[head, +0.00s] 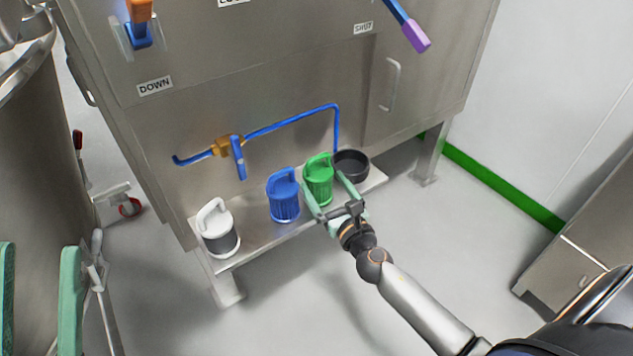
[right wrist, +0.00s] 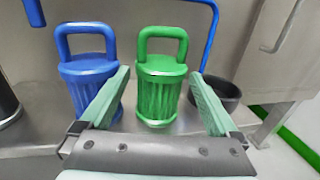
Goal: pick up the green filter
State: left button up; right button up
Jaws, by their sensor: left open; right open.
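The green filter (head: 318,181) is a ribbed cylinder with a loop handle on top. It stands upright on the steel shelf, between the blue filter (head: 284,196) and a dark round bowl (head: 351,165). My right gripper (head: 328,195) is open at its front, with one finger to each side of it. In the right wrist view the green filter (right wrist: 161,88) sits between and beyond the open fingers (right wrist: 161,92); I cannot tell whether they touch it. My left gripper (head: 38,300) is open and empty at the lower left, far from the shelf.
A white and grey filter (head: 218,229) stands at the shelf's (head: 256,240) left end. A blue pipe (head: 290,122) with a valve (head: 237,157) runs on the steel cabinet above the shelf. A cabinet handle (head: 391,84) is at the upper right. The floor in front is clear.

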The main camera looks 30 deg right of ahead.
aim_at(313, 167)
jog(key=shift+w+d+b, duration=0.15)
jog(key=shift+w+b, duration=0.05)
jog(key=shift+w, duration=1.5)
jog(key=shift+w+d+b, duration=0.1)
jog(key=shift+w+b, duration=0.05)
jog(key=shift+w, duration=1.55)
jog(key=c, duration=1.2)
